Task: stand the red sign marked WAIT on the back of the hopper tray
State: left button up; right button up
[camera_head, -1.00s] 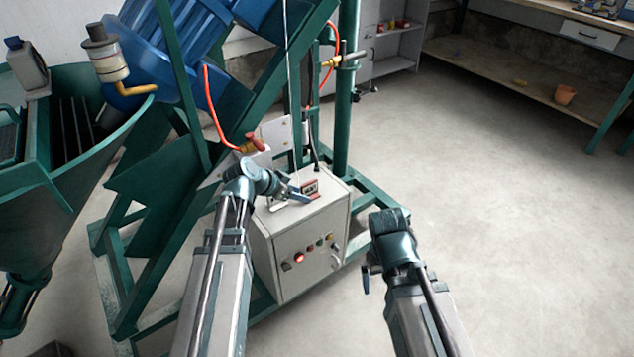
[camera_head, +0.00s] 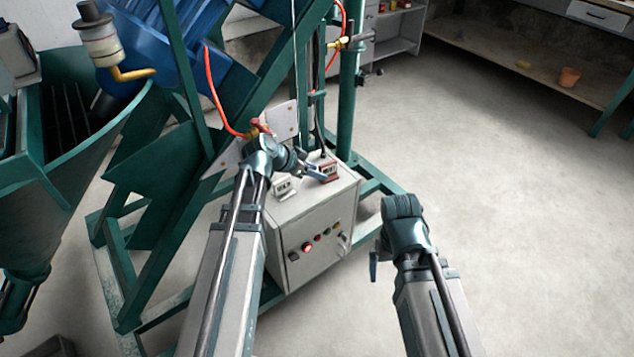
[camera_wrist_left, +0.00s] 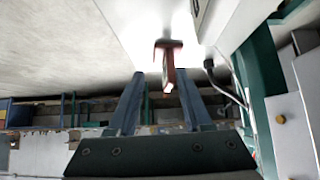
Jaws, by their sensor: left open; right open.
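The small red sign (camera_head: 328,168) stands on top of the grey control box, near its back edge. My left gripper (camera_head: 316,172) is open right beside it. In the left wrist view the sign (camera_wrist_left: 168,62) shows edge-on as a thin red upright piece with a wider foot, between and just beyond the open fingertips (camera_wrist_left: 160,75). I cannot tell whether a finger touches it. The green hopper (camera_head: 40,225) stands at the far left, its rim cut by the picture edge. My right gripper (camera_head: 375,264) is open and empty over bare floor, right of the box.
A second, pale sign (camera_head: 283,187) stands on the control box (camera_head: 312,215), left of the red one. Open floor lies to the right.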

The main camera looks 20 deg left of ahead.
aim_at(322, 181)
pick_arm(q)
jog(key=b+x, duration=0.2)
jog(key=x, duration=0.1)
jog(key=b+x, duration=0.2)
jog(key=shift+w+a+f, duration=0.1)
jog(key=shift+a+f, duration=0.1)
jog(key=shift+a, duration=0.2)
jog(key=shift+r, duration=0.15)
jog(key=shift+d, duration=0.1)
grip_shut()
